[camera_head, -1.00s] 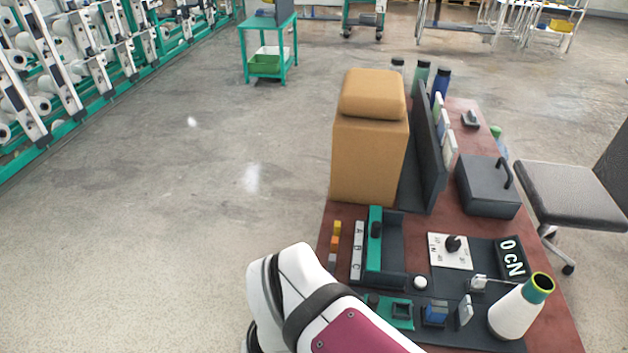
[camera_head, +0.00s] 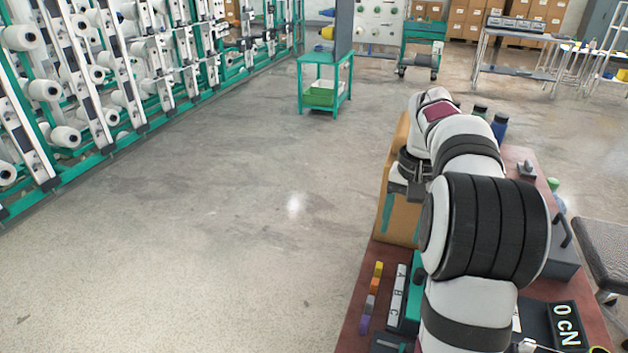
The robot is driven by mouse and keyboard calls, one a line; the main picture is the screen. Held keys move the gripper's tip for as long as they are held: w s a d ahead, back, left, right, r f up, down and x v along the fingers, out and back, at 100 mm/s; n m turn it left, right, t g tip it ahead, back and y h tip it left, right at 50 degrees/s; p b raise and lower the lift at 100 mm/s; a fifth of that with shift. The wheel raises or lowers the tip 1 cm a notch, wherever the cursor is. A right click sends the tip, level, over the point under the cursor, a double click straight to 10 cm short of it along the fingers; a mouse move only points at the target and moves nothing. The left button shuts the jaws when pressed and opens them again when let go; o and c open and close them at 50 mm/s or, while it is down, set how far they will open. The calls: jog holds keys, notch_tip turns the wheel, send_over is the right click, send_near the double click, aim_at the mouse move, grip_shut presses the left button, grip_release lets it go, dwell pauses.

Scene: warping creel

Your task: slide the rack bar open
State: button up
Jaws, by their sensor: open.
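A teal bar with a black knob (camera_head: 414,292) lies beside the white A, B, C strip (camera_head: 397,295) on the table; I take it for the rack bar, though I cannot be sure. My arm covers its right side. My gripper (camera_head: 402,220) points down in front of the tan box, beyond the teal bar and apart from it. Its jaws are open, with teal fingers, and nothing shows between them.
The tan box (camera_head: 393,240) stands close behind my gripper. The dark red table (camera_head: 357,325) also holds coloured blocks (camera_head: 371,300) and a 0 cN display (camera_head: 566,325). Left of the table is open floor; a green cart (camera_head: 325,85) and the creel (camera_head: 110,75) stand farther off.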

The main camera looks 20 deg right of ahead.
jog(key=d+f+m, duration=0.1)
jog(key=d+f, duration=0.3)
jog(key=d, duration=0.5)
jog(key=f, duration=1.4)
jog(key=shift+s+f, duration=0.2)
jog(key=shift+s, duration=0.05)
grip_shut()
